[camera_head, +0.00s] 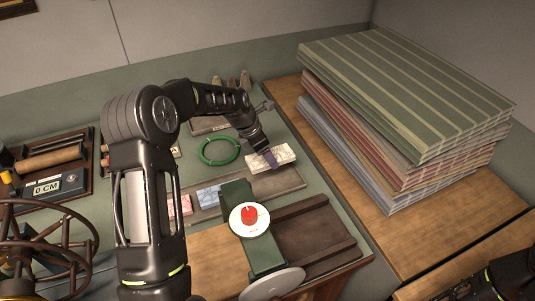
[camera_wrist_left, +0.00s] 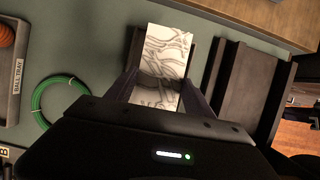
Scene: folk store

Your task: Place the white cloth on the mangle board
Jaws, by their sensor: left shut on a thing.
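The white cloth (camera_head: 283,153), a folded pad with a grey pattern, is pinched between the fingers of my left gripper (camera_head: 268,155). It also shows in the left wrist view (camera_wrist_left: 168,52), gripped at its near part. I cannot tell whether the white cloth touches the board. My right arm shows dark at the lower right corner; its fingers are unclear.
A green machine (camera_head: 265,253) with a red knob (camera_head: 249,213) stands in front of the board. A green ring (camera_head: 220,151) lies behind it. Tall striped cloth stacks (camera_head: 405,105) stand at right. A handwheel (camera_head: 45,235) stands at left.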

